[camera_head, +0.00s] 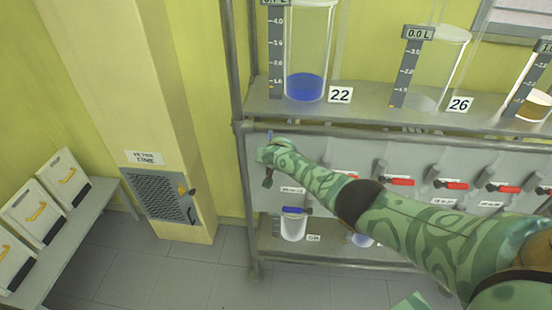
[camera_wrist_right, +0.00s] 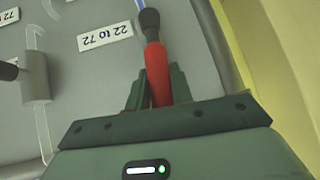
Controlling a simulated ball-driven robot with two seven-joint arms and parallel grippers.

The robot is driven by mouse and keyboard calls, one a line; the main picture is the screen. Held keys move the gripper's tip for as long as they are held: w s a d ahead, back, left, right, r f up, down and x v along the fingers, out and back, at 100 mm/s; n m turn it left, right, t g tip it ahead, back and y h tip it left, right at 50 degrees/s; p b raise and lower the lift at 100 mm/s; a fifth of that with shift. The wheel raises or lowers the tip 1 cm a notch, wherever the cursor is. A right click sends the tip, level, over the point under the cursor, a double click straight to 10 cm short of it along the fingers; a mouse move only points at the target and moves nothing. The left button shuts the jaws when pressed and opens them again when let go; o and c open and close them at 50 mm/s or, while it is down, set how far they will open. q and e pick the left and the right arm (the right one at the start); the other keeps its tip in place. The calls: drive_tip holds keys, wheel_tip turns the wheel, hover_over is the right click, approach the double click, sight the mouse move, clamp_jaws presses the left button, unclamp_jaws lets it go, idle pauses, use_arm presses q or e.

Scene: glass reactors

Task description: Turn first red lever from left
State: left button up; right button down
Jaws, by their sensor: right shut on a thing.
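My right arm reaches across the head view to the left end of the lever panel, where my right gripper (camera_head: 266,167) is. In the right wrist view, its fingers (camera_wrist_right: 158,92) are shut around the red handle of a lever (camera_wrist_right: 156,68). The handle's dark end joins a blue-lit tube at the top of that view. In the head view this lever is hidden by the gripper. Other red levers (camera_head: 398,181), (camera_head: 455,185), (camera_head: 505,188) sit to the right in the row, roughly horizontal. My left gripper is not seen.
An upside-down label "22 to 72" (camera_wrist_right: 105,37) is beside the held lever. Above the panel, a shelf holds a cylinder with blue liquid (camera_head: 306,85) and a clear cylinder (camera_head: 435,75). A vented wall box (camera_head: 160,197) stands left.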

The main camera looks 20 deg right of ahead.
drive_tip(key=shift+w+a+g, duration=0.15)
drive_tip(key=shift+a+g, duration=0.05)
drive_tip(key=shift+g, duration=0.1)
idle(0.4)
drive_tip(key=c, duration=1.2)
unclamp_jaws()
drive_tip(key=shift+c, duration=0.2)
drive_tip(key=p+v, duration=0.6)
drive_tip(key=v, duration=1)
drive_tip(key=shift+a+p, duration=0.3)
drive_tip(key=shift+f, duration=0.1)
